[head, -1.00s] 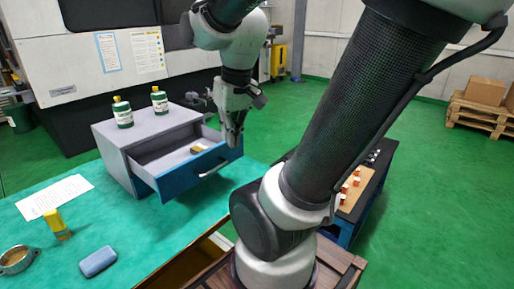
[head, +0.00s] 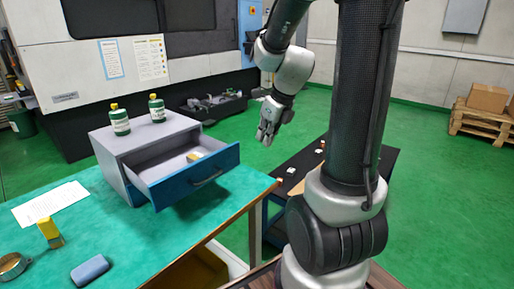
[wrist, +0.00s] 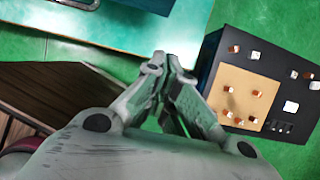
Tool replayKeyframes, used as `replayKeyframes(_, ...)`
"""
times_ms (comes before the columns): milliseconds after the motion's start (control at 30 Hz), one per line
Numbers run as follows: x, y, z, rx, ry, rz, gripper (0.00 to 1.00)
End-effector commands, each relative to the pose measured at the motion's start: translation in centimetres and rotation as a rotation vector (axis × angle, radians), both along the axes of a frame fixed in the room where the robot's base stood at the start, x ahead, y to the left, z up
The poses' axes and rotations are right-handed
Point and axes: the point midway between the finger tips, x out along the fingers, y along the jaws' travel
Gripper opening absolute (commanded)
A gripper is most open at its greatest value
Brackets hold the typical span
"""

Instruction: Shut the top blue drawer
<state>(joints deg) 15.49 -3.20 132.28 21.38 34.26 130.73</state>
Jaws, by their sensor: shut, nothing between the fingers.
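The top blue drawer (head: 196,179) is pulled well out of a grey cabinet (head: 124,178) on the teal-topped bench, in the head view. Its blue front has a dark handle (head: 207,178), and a small yellow and white item (head: 194,157) lies inside. My gripper (head: 266,139) hangs in the air to the right of the drawer front, apart from it. It is shut and empty, and its fingertips (wrist: 160,62) meet in the wrist view. A bit of blue (wrist: 82,3) at the top edge there may be the drawer.
Two green bottles (head: 120,120) stand on the cabinet. Paper (head: 50,203), a yellow item (head: 49,232), a blue block (head: 90,271) and a round ring (head: 12,266) lie on the bench (head: 140,240). A dark table (wrist: 250,75) holds small pieces on a tan board (wrist: 240,95).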

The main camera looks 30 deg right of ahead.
Motion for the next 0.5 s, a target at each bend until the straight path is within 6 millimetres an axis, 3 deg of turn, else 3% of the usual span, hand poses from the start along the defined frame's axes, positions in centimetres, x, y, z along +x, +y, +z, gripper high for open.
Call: replayKeyframes(500, 3.3, 1.1, -9.2, 0.000, 0.006, 0.002, 0.00)
